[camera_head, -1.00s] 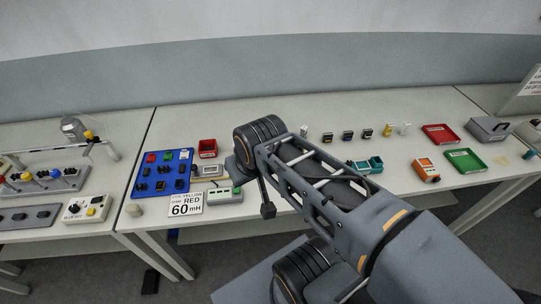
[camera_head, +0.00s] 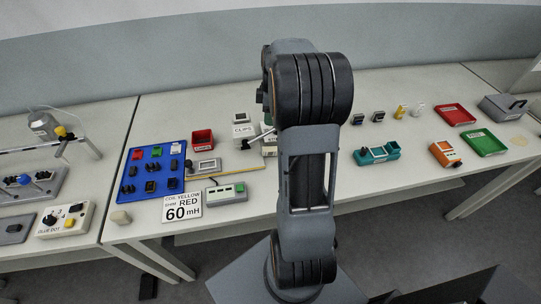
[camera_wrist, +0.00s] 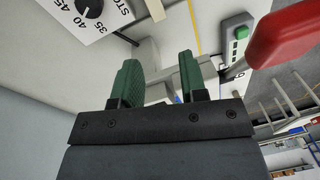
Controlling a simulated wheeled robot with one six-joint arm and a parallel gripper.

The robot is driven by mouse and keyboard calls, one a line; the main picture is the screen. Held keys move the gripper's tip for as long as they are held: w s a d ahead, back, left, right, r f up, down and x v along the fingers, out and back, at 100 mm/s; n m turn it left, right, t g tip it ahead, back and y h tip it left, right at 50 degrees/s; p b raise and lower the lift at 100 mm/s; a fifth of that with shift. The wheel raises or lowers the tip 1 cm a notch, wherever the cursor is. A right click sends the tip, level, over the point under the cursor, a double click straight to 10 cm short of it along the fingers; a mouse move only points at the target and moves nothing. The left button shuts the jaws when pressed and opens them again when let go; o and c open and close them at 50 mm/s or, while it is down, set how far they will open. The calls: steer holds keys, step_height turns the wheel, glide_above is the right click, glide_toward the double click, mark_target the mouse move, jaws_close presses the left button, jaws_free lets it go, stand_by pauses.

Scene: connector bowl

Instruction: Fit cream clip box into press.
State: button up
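My gripper (camera_wrist: 162,80) shows in the wrist view with two green ribbed fingers standing apart. A pale block-like shape (camera_wrist: 157,93) shows in the gap between them; I cannot tell whether it touches either finger or is the cream clip box. In the head view my arm hides the gripper. A small white piece with the label CLIPS (camera_head: 243,131) stands left of my arm, with a pale dark-windowed box (camera_head: 240,118) behind it. I cannot tell which pale item is the clip box. A thin lever (camera_head: 258,139) reaches out left of my arm; I cannot tell whether it belongs to the press.
A blue tray (camera_head: 133,187) of small parts, a red bin (camera_head: 202,138) and a grey box with a green button (camera_head: 226,193) stand left of my arm. A teal holder (camera_head: 377,155), orange device (camera_head: 445,153), and red (camera_head: 454,115) and green (camera_head: 484,142) trays stand right.

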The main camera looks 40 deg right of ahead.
step_height(320, 180, down, 3)
steer(key=d, duration=0.2)
steer(key=n, duration=0.1)
glide_above(271, 148)
steer(key=d, duration=0.1)
step_height(271, 148, down, 6)
steer(key=shift+w+f, duration=0.15)
steer(key=shift+f, duration=0.05)
steer(key=shift+s+a+f+p, duration=0.1)
steer(key=shift+a+f+p, duration=0.15)
steer(key=shift+f, duration=0.8)
steer(key=shift+s+a+f+p, duration=0.1)
steer(key=shift+f+p, duration=0.2)
steer(key=shift+f, duration=0.75)
steer(key=shift+a+f+p, duration=0.2)
steer(key=shift+f+p, duration=0.05)
steer(key=shift+f, duration=0.8)
steer(key=shift+c, duration=0.4)
jaws_close()
steer(key=shift+r, duration=0.15)
